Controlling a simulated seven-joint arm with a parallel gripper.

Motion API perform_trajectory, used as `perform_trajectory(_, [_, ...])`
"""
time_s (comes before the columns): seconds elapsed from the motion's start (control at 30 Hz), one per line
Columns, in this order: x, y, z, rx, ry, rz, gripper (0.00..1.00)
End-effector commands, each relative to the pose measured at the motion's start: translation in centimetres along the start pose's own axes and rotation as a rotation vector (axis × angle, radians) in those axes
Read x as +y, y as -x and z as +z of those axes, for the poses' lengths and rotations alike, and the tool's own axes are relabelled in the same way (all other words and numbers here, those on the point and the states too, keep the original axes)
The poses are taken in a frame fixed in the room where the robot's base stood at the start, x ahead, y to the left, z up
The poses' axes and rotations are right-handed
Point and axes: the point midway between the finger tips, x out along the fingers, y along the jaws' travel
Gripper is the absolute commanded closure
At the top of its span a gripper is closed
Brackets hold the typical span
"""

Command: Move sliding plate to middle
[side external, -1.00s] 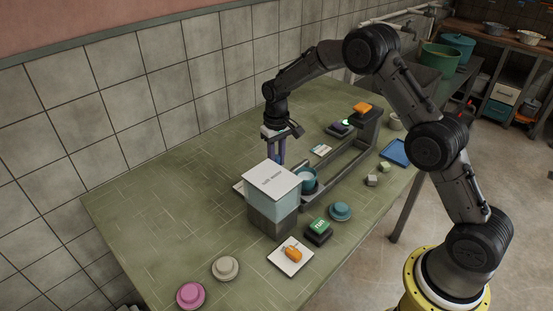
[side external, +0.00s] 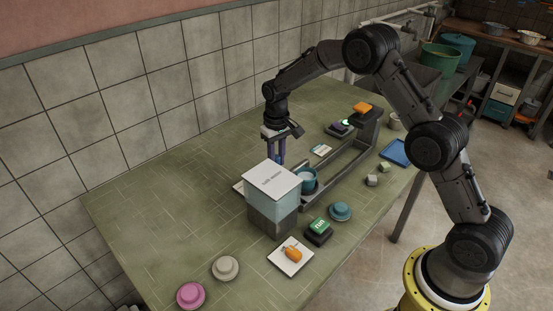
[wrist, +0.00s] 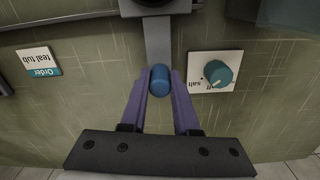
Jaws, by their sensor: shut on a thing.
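My gripper (wrist: 160,85) is shut on a blue knob (wrist: 160,77), with one purple finger on each side. The knob sits at the near end of a grey strip (wrist: 158,42), which looks like the sliding plate and runs under a dark block in the wrist view. In the side view my gripper (side external: 276,160) points down behind the soy milk tank (side external: 272,203), which has a white labelled lid; the tank hides the fingertips and the plate. A teal tub (side external: 308,183) with pale contents stands right beside the tank. How far the plate is pushed in cannot be told.
A dial card with a teal knob (wrist: 217,73) lies close right of my fingers in the wrist view. A "teal tub" order card (wrist: 39,62) lies left. A grey rail (side external: 345,171), a green button (side external: 319,228) and an orange-topped card (side external: 291,257) are on the table.

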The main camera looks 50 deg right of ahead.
Motion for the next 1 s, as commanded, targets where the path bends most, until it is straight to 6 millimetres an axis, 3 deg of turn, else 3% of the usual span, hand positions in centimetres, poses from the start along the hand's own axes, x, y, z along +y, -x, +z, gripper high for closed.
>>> perform_trajectory(0.17, [1.8, 0.1, -0.4, 0.003, -0.002, 0.000, 1.00])
perform_trajectory(0.4, [8.5, 0.1, -1.5, 0.004, -0.006, 0.001, 1.00])
perform_trajectory(0.6, [12.2, 0.2, -2.1, 0.006, -0.002, 0.002, 1.00])
perform_trajectory(1.0, [12.9, 0.2, -2.2, 0.006, 0.001, 0.002, 1.00])
